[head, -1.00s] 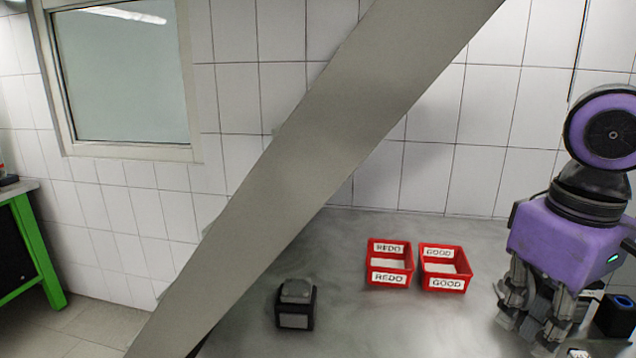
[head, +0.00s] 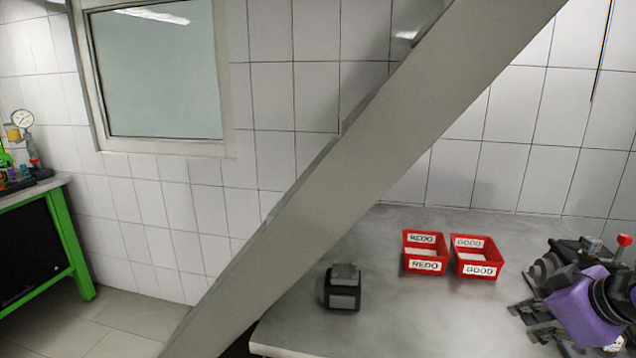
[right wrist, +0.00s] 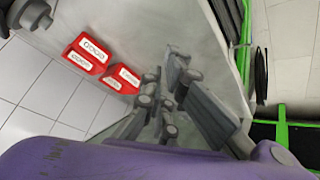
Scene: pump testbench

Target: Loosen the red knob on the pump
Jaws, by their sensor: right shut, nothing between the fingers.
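A small red knob (head: 625,239) stands at the right edge of the head view, by dark and grey machinery (head: 548,266) that looks like the pump. My arm partly hides this machinery, so I cannot tell how the knob is fixed. My right gripper (head: 524,322), on a purple wrist, is tilted over the steel table, left of and nearer than the knob, apart from it. Its fingers also show in the right wrist view (right wrist: 165,100), shut and empty. The knob does not show there. My left gripper is out of view.
Red REDO (head: 425,266) and GOOD (head: 480,265) bins stand on the steel table (head: 400,325), left of my right gripper. A dark grey box (head: 342,288) sits further left. A grey diagonal beam (head: 370,165) crosses the head view. A green-framed bench (head: 66,245) with a gauge stands at far left.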

